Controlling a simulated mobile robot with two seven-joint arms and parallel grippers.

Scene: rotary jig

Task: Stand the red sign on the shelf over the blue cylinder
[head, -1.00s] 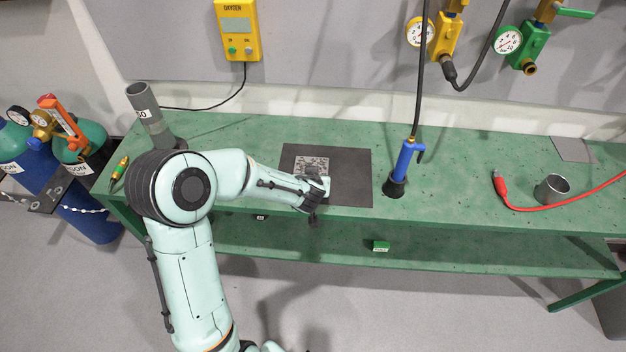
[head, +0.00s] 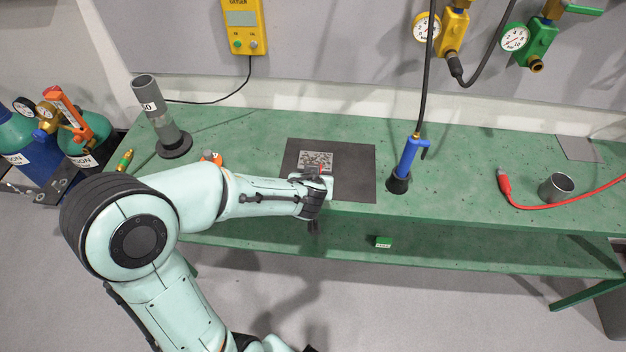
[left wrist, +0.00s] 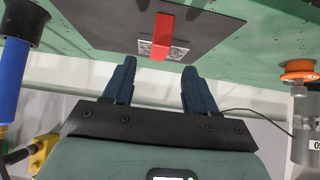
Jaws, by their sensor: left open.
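My left gripper (head: 316,190) is over the front edge of the dark mat (head: 355,170) on the green bench. In the left wrist view its two fingers (left wrist: 159,68) are apart, with nothing between them. A blue gas cylinder (head: 42,166) stands at the far left beside a green-topped one (head: 88,138). I cannot make out which surface is the shelf over it. My right gripper is not seen.
A grey post (head: 160,120) stands on the bench's left, with an orange piece (head: 211,157) beside it. A blue torch (head: 407,158), a metal cup (head: 556,188) and a red cable (head: 520,206) are to the right. A green block (head: 383,242) sits on the lower shelf (head: 450,257).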

